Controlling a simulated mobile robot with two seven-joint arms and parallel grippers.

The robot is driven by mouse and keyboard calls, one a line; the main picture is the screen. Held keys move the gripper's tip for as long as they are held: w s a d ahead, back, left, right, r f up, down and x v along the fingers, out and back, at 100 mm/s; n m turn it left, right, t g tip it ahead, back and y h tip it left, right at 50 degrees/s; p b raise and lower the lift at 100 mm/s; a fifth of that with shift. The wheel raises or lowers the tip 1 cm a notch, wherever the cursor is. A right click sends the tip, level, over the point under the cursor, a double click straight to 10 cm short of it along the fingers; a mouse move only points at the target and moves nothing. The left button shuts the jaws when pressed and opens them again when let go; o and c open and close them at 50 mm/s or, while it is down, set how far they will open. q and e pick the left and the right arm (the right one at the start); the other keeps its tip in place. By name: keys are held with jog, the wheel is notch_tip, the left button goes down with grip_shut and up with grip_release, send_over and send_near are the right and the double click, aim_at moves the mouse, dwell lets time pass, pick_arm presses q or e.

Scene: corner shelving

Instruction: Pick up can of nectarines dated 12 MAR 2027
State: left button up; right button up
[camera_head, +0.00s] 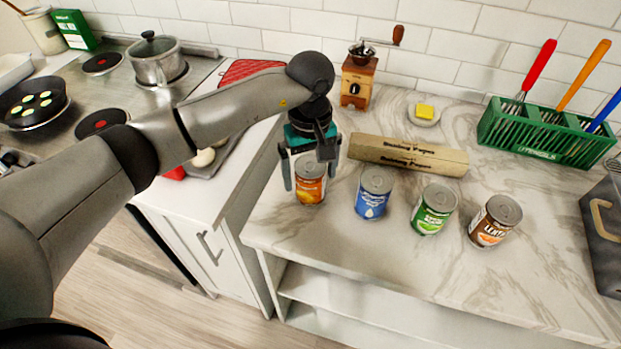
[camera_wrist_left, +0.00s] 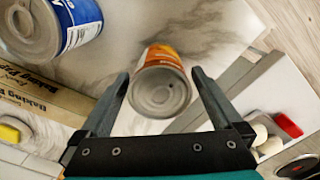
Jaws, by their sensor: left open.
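An orange-labelled can (camera_head: 310,184) stands upright on the marble counter at the left of a row of cans. It also shows in the left wrist view (camera_wrist_left: 162,75), between the finger tips. No date can be read on it. My left gripper (camera_head: 308,174) is open, with its fingers on either side of this can; it also shows in the wrist view (camera_wrist_left: 158,85). A blue can (camera_head: 374,193), a green can (camera_head: 434,209) and a brown lentil can (camera_head: 495,221) stand to its right. The right gripper is not in view.
A baking paper box (camera_head: 408,155) lies behind the cans. The counter's front edge (camera_head: 330,260) is near the cans. A stove with pans is at the left.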

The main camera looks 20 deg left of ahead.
pick_arm(q)
jog(key=shift+f, duration=1.2)
grip_shut()
